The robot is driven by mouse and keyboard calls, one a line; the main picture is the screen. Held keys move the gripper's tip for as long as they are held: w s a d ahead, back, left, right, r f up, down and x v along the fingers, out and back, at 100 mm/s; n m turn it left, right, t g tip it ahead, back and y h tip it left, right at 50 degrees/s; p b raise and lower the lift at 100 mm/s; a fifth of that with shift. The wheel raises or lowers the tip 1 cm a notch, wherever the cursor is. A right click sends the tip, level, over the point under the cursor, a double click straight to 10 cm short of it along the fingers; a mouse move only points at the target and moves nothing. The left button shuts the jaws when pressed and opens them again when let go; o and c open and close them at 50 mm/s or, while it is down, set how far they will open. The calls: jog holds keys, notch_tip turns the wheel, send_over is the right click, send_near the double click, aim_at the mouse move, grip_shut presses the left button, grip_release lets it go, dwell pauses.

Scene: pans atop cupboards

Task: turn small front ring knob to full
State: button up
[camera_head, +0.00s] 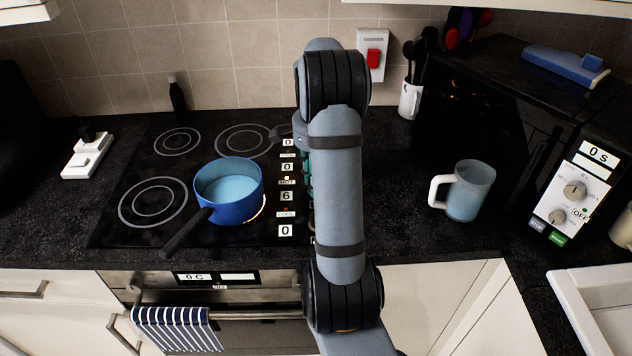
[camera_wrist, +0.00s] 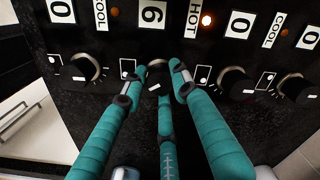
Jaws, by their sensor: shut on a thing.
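In the wrist view the hob's control strip carries a row of black knobs below number displays. My gripper (camera_wrist: 160,75) has teal fingers shut around the knob (camera_wrist: 157,62) below the display reading 6 (camera_wrist: 153,14). That knob is partly hidden by the fingertips. A label beside the 6 reads HOT, with a lit orange lamp (camera_wrist: 207,20). In the head view a blue pan (camera_head: 228,208) stands on the small front ring (camera_head: 262,209), whose edge glows orange. My gripper is mostly hidden behind my arm there.
Neighbouring knobs stand close by, one left (camera_wrist: 82,68) and others right (camera_wrist: 236,82), below displays reading 0. A blue-grey mug (camera_head: 470,190) stands right of my arm. The oven handle with a striped towel (camera_head: 176,328) is below the counter edge.

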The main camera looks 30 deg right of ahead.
jog(key=shift+s+a+f+m, duration=0.15)
jog(key=shift+a+m, duration=0.1)
jog(key=shift+m, duration=0.05)
dwell(0.4)
jog(key=o, duration=1.2)
jog(key=shift+c, duration=0.2)
jog(key=shift+d, duration=0.1)
jog(key=shift+r, duration=0.25)
jog(key=shift+r, duration=0.35)
notch_tip(320, 180, up, 11)
